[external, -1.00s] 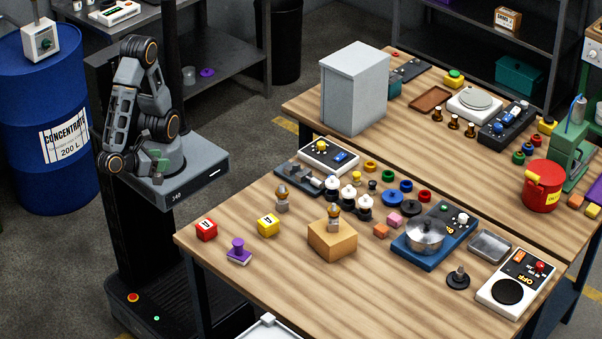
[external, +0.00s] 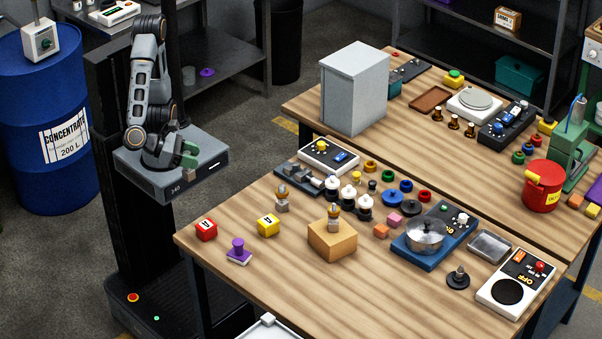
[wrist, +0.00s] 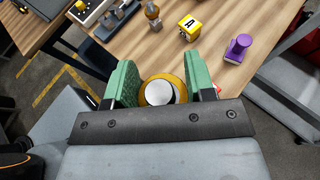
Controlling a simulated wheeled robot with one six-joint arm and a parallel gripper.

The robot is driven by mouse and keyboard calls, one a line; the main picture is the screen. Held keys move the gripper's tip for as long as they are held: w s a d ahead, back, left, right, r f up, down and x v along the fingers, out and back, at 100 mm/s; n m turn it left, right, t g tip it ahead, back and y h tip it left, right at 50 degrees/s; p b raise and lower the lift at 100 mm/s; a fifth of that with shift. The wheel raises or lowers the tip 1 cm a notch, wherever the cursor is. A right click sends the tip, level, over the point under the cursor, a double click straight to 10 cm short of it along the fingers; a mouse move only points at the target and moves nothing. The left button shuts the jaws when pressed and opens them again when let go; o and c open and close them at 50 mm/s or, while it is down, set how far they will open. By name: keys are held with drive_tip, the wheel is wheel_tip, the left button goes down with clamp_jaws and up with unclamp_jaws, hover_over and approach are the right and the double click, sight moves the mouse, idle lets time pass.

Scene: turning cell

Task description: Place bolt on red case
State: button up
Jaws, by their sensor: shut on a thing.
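My gripper (wrist: 162,88) is shut on a round piece with a gold rim and a silver-white face (wrist: 158,92), apparently the bolt. The green fingers stand on both sides of it; its lower part is hidden. In the external view my gripper (external: 188,157) is over my own base, left of the table and apart from it; the held piece is hardly visible there. A small red block with a white mark (external: 206,229), perhaps the red case, sits at the table's left corner. In the wrist view only a red sliver (wrist: 218,91) shows behind the right finger.
A purple knob piece (external: 238,251) and a yellow block (external: 268,225) stand near the red block. Farther right are a wooden block (external: 332,240) with a brass-topped piece on it and a pot (external: 425,232).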

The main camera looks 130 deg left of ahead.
drive_tip(key=w+f, duration=0.3)
drive_tip(key=w+d+f, duration=0.1)
drive_tip(key=w+f, duration=0.2)
drive_tip(key=f, duration=0.1)
drive_tip(key=w+d+f, duration=0.1)
drive_tip(key=w+f, duration=0.2)
drive_tip(key=shift+d+f, duration=0.1)
drive_tip(key=shift+f, duration=0.35)
drive_tip(key=shift+f, duration=0.15)
drive_tip(key=o, duration=1.2)
